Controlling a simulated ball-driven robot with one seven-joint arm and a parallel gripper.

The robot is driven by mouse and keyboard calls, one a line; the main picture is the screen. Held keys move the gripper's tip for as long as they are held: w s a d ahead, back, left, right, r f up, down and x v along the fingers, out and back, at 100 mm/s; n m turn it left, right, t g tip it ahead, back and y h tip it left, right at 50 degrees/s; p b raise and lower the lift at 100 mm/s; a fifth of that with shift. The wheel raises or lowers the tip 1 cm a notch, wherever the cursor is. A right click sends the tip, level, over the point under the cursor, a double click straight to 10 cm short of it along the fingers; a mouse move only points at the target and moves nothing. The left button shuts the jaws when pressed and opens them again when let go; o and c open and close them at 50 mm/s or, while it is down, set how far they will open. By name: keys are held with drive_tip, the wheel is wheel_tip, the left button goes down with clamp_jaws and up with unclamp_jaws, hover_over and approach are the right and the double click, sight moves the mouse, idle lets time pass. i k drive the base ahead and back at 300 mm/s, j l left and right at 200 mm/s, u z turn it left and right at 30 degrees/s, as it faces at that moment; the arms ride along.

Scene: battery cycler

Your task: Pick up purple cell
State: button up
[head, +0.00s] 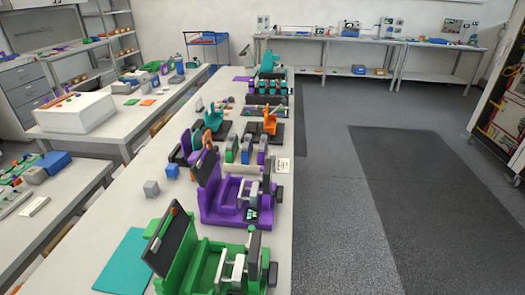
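A rack (239,168) stands mid-bench in the head view with three upright cells in a row. Its right cell (262,152) looks purple with a grey part; the left cell (231,149) has green and the middle cell (247,150) has blue. All three are small in the view. A large purple device (212,206) with a dark tilted panel stands just in front of the rack. My gripper is not in view, so its state and its distance from the cells do not show.
A green device (185,275) stands at the bench's near end, with a teal mat (122,262) to its left. A grey cube (151,188) and a blue cube (172,171) sit left of the purple device. Open floor (335,215) lies right of the bench.

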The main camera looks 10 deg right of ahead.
sight(261, 156)
drive_tip(key=i+l, duration=0.4)
drive_tip(key=i+l+u, duration=0.1)
drive_tip(key=i+l, duration=0.35)
drive_tip(key=i+l+u, duration=0.1)
drive_tip(key=i+l, duration=0.25)
drive_tip(key=l, duration=0.25)
drive_tip(key=i+l, duration=0.4)
drive_tip(key=i+l+u, duration=0.1)
drive_tip(key=i+l, duration=0.3)
drive_tip(key=l, duration=0.25)
